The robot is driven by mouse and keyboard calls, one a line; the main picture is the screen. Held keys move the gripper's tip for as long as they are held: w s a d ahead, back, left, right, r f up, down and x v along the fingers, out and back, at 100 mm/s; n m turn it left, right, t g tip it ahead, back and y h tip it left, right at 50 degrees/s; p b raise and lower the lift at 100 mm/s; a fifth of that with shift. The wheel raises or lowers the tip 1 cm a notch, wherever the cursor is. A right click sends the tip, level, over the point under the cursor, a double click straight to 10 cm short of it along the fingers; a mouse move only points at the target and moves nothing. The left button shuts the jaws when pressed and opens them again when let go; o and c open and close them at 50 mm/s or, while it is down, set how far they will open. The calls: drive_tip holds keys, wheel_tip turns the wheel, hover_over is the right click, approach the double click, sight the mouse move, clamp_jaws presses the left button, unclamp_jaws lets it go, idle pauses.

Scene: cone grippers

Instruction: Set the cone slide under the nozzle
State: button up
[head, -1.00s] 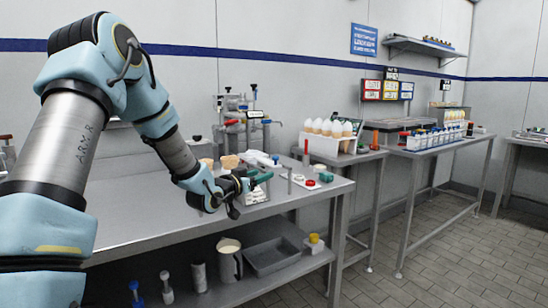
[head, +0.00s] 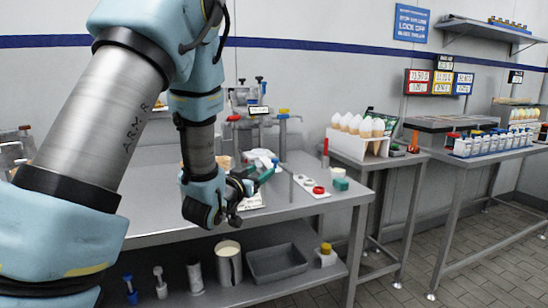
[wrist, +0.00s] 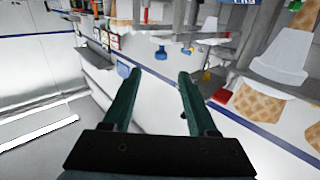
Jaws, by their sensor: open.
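My gripper (head: 266,175) is over the steel bench in the head view, its green fingers pointing right. In the wrist view the gripper (wrist: 161,76) is open with nothing between its fingers. A dispenser with red, blue and yellow-topped taps (head: 262,116) stands at the back of the bench, behind the gripper; which part is the nozzle I cannot tell. In the wrist view, waffle-patterned cones (wrist: 259,103) and a white holder (wrist: 275,65) show at the right, apart from the fingers. I cannot make out the cone slide for certain; my arm hides part of the bench.
A white plate with a red ring (head: 311,187) and a green block (head: 340,184) lie near the bench's right end. The lower shelf holds a jug (head: 229,264) and a grey tray (head: 277,264).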

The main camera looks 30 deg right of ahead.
sight(274, 161)
drive_tip(key=p+x, duration=0.3)
drive_tip(key=x, duration=0.7)
drive_tip(key=shift+w+d+r, duration=0.1)
drive_tip(key=shift+w+d, duration=0.2)
clamp_jaws()
idle(1.0)
